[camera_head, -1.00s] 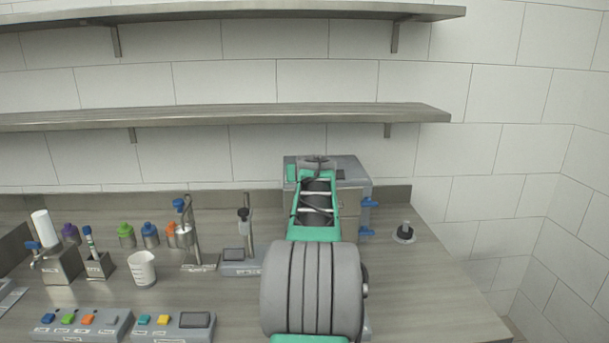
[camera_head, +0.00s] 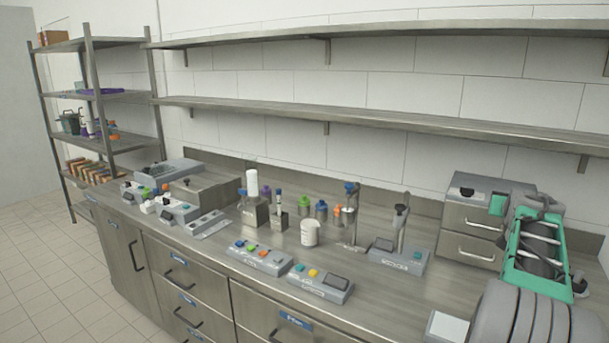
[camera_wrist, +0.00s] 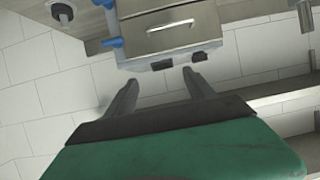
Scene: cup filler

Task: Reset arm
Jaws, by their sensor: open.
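My gripper (camera_wrist: 160,88) shows in the wrist view as two dark fingers spread apart, with nothing between them. In that view a grey drawer unit (camera_wrist: 170,38) with blue parts on one side lies beyond the fingertips, apart from them. In the head view my green and grey arm fills the right edge, and the gripper's fingers cannot be made out there. The drawer unit (camera_head: 470,222) stands just left of the arm on the counter.
The counter (camera_head: 400,292) holds button panels (camera_head: 262,257), a white cup (camera_head: 310,233), stands and several coloured bottles (camera_head: 305,207). Two wall shelves (camera_head: 380,113) run above it. A metal rack (camera_head: 100,93) stands at far left. Open floor (camera_head: 50,270) lies front left.

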